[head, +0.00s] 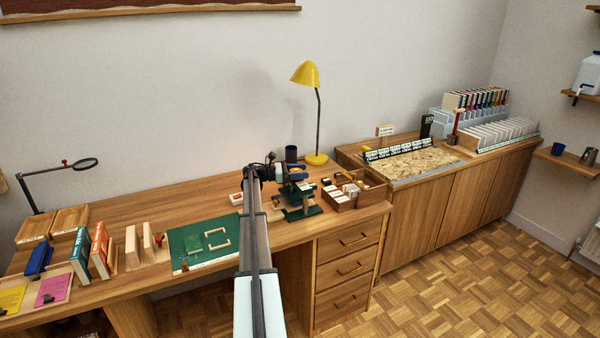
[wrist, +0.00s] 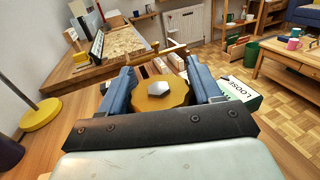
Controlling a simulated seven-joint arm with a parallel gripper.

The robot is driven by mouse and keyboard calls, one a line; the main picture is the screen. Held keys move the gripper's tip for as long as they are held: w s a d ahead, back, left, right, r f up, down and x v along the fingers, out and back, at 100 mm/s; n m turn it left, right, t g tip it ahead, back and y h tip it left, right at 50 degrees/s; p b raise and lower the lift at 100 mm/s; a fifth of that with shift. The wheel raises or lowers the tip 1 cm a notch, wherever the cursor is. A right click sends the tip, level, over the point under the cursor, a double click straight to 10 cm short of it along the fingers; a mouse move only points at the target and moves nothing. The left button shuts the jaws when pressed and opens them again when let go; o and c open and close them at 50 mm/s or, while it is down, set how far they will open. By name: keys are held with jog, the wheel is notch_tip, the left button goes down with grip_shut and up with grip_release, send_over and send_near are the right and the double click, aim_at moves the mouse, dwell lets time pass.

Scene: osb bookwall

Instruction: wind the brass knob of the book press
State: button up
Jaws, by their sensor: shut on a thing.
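The brass knob (wrist: 150,100), a round gold disc with a pale faceted centre, sits between the two blue fingers of my gripper (wrist: 160,90) in the wrist view. The fingers are shut on its left and right sides. In the head view the book press (head: 302,212), with its dark green base, stands on the desk. My gripper (head: 296,178) is at its top, and my arm crosses in front. The knob is hidden there by the gripper. I cannot tell how far the knob is turned.
A wooden compartment box (head: 345,199) stands close right of the press. A yellow lamp (head: 316,158) and a dark cup (head: 291,154) are behind it. A green cutting mat (head: 190,256) lies to the left. A small white box (head: 236,199) is left of my arm.

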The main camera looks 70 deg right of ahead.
jog(key=shift+a+m+g+y, duration=0.1)
jog(key=shift+m+g+y, duration=0.3)
jog(key=shift+m+y, duration=0.45)
jog(key=shift+y, duration=0.25)
jog(key=o, duration=1)
jog(key=shift+c, duration=0.2)
jog(key=v, duration=1.3)
jog(key=shift+w+a, duration=0.15)
jog(key=shift+w, duration=0.25)
jog(key=shift+s, duration=0.1)
